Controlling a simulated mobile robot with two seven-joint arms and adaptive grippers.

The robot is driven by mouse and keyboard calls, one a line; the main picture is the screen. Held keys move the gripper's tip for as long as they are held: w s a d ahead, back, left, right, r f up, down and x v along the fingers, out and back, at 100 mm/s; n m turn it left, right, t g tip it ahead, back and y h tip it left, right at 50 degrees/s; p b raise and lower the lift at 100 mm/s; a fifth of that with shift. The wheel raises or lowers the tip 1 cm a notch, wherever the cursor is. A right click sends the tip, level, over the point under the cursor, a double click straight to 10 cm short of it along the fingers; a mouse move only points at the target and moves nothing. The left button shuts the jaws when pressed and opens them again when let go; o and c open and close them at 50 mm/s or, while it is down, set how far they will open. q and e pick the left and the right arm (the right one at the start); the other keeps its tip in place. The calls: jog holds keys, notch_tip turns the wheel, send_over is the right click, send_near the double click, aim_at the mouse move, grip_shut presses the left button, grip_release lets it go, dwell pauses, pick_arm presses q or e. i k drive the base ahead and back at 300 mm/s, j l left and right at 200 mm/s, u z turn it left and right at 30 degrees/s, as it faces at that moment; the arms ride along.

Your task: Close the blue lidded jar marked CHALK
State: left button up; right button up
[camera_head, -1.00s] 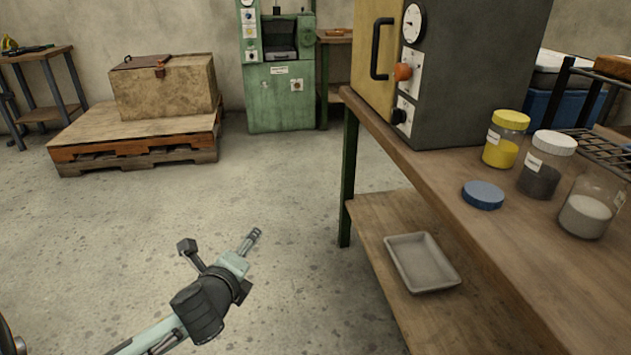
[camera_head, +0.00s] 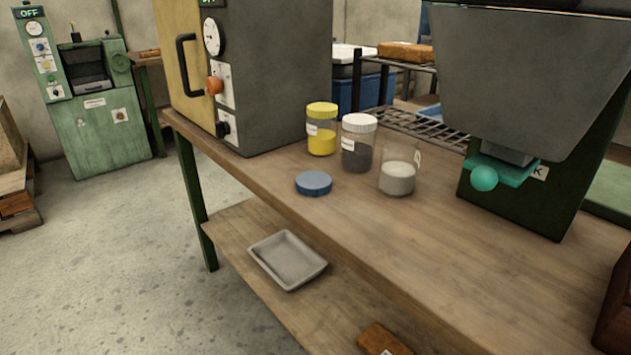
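An open glass jar (camera_head: 397,178) with pale powder in it stands upright on the wooden workbench (camera_head: 330,215). No lid is on it, and its label is turned aside and cannot be read. A round blue lid (camera_head: 314,183) lies flat on the bench to the left of this jar, apart from it. Neither of my grippers is in view.
A yellow-lidded jar (camera_head: 321,129) and a white-lidded jar (camera_head: 358,142) stand close beside the open jar. A grey oven (camera_head: 285,75) is behind left, a hopper machine (camera_head: 530,90) at right. A grey tray (camera_head: 288,259) lies on the lower shelf. The bench front is clear.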

aim_at(400, 155)
jog(key=j+z, duration=0.1)
jog(key=z, duration=0.3)
jog(key=j+z, duration=0.1)
jog(key=z, duration=0.35)
jog(key=j+z, duration=0.1)
jog(key=z, duration=0.3)
jog(key=k+j+z, duration=0.25)
jog(key=j+z, duration=0.25)
jog(key=j, duration=0.2)
jog(key=k+j+z, duration=0.3)
jog(key=k+j, duration=0.35)
jog(key=j, duration=0.2)
